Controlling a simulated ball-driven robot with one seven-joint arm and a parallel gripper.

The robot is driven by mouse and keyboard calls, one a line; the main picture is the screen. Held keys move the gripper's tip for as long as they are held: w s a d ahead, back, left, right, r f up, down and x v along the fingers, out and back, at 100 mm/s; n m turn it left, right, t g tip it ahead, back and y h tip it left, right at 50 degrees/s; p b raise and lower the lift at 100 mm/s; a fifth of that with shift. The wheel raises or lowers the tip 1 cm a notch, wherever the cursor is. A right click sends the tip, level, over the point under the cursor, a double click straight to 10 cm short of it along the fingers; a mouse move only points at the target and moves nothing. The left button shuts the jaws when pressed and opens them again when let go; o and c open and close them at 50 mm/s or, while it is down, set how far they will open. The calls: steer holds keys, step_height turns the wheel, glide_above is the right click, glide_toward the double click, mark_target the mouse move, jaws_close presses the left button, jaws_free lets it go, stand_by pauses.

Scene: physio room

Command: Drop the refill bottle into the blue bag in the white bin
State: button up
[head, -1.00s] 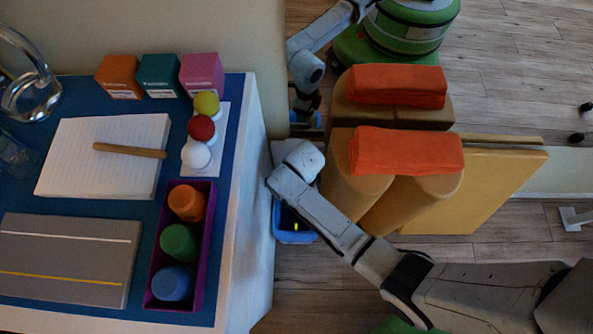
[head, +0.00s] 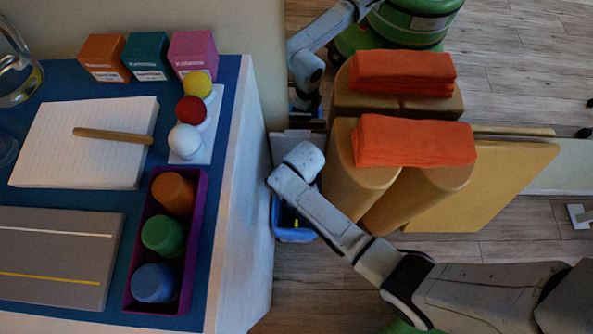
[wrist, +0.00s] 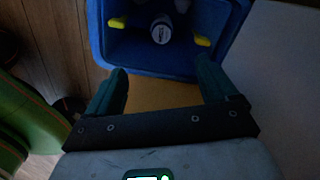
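A blue-lined open bin (wrist: 100,40) shows at the top of the wrist view. Its blue rim also shows in the head view (head: 293,236), on the floor beside the table, partly covered by my arm. Inside it, a dark round thing with a pale end (wrist: 161,29), perhaps the refill bottle, lies between two yellow pieces.
The table (head: 232,130) stands left of the bin, with a purple tray (head: 199,220), several coloured containers and a notepad (head: 75,165). Tan rolls with orange towels (head: 415,142) and a tan board (head: 490,195) stand close on the right. A mirror behind reflects them.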

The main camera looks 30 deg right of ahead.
steer(key=shift+o, duration=0.4)
step_height(320, 180, up, 11)
steer(key=p, duration=0.4)
steer(key=shift+f, duration=0.15)
steer(key=s+d+r+n+p, duration=0.2)
steer(key=s+r+n+p, duration=0.3)
steer(key=r+p, duration=0.5)
steer(key=s+d+r+n+p, duration=0.3)
steer(key=s+r+n+p, duration=0.3)
steer(key=r+p, duration=0.5)
steer(key=s+d+r+n+t+p, duration=0.1)
steer(key=s+d+r+n+p, duration=0.2)
steer(key=r, duration=1.9)
steer(key=s+n+p, duration=0.2)
steer(key=n+p, duration=0.3)
steer(key=p, duration=0.3)
steer(key=shift+s+r+n, duration=0.25)
steer(key=shift+s+n, duration=0.05)
steer(key=shift+n, duration=0.1)
steer(key=shift+d, duration=0.1)
